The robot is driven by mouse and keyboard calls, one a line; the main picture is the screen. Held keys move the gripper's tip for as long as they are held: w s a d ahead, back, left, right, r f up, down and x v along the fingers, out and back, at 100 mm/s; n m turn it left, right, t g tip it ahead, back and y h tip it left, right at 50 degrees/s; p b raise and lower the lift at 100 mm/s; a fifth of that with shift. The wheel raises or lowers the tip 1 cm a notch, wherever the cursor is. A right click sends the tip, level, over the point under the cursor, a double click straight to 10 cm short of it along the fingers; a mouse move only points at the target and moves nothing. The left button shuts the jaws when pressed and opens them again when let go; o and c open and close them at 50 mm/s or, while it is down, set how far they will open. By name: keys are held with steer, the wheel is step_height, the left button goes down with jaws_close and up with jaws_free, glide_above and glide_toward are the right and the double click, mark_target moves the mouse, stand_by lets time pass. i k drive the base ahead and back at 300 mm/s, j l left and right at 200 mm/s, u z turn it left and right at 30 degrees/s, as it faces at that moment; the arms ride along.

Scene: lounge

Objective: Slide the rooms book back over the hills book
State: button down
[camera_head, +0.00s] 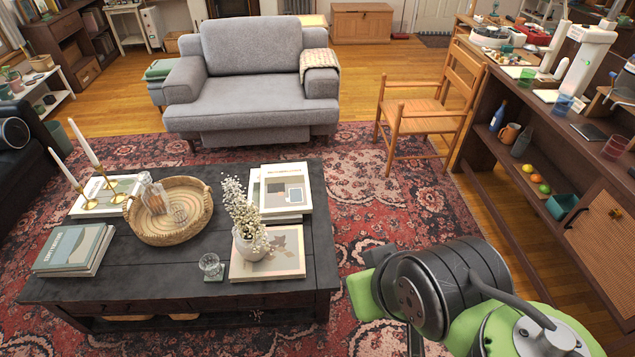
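A pale book with a framed, room-like picture on its cover (286,183) lies on top of a stack at the back right of the dark coffee table. A lower book (254,190) sticks out from under its left side, its cover mostly hidden. A grey-green book with hill-like shapes on its cover (70,246) tops another stack at the table's left front. The titles are too small to read, so I cannot tell for sure which are the rooms and hills books. My arm shows at the lower right, beside the table; no gripper fingers show.
A third book (287,259) lies at the table's right front with a white flower vase (248,246) on it. A woven tray (170,236) with a decanter, a glass (211,265) and candlesticks share the coffee table (150,283). A wooden chair (420,115) stands behind right.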

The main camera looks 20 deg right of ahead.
mark_target(284, 189)
steer(key=l+u, duration=0.4)
steer(key=l, duration=0.45)
steer(key=k+l+u, duration=0.15)
steer(key=l+u, duration=0.2)
steer(key=l, duration=0.5)
steer(key=i+l+u, duration=0.35)
steer(key=l, duration=0.2)
steer(key=l+u, duration=0.2)
steer(key=i+l+u, duration=0.2)
steer(key=l, duration=0.2)
steer(key=i+l+u, duration=0.4)
steer(key=i+l, duration=0.05)
steer(key=l, duration=0.05)
